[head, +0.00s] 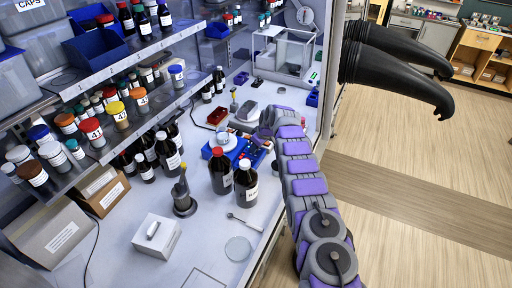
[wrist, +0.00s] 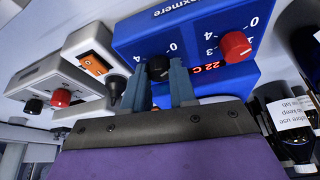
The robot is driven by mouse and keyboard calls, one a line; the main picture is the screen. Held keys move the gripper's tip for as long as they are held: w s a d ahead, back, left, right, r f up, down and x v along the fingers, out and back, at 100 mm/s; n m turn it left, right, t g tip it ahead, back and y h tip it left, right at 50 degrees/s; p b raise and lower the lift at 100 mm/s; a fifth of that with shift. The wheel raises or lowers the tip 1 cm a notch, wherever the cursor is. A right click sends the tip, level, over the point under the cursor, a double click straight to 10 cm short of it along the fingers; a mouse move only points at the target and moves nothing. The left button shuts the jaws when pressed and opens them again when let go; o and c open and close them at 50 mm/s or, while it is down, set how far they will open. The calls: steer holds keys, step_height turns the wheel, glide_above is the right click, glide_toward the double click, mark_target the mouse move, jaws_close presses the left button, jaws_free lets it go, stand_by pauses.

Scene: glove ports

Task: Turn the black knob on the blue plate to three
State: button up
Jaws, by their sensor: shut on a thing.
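The blue plate (wrist: 135,38) shows upside down in the wrist view, with white numbers and a lit red display on its front. The black knob (wrist: 159,67) sits on that front, to the left of a red knob (wrist: 236,46). My gripper (wrist: 161,75) has one grey finger on each side of the black knob and is shut on it. The fingers partly cover the knob, and I cannot tell where its pointer stands. A 4 shows beside it. In the head view the blue plate (head: 229,157) has a white round top, and my arm hides the gripper's fingertips.
Two brown bottles (head: 221,172) (head: 246,181) stand close in front of the blue plate. A grey device (wrist: 75,80) with its own black and red knobs is at the left in the wrist view. Shelves of bottles (head: 110,110) line the left. Black gloves (head: 395,60) hang at the right.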

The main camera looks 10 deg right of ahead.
jaws_close()
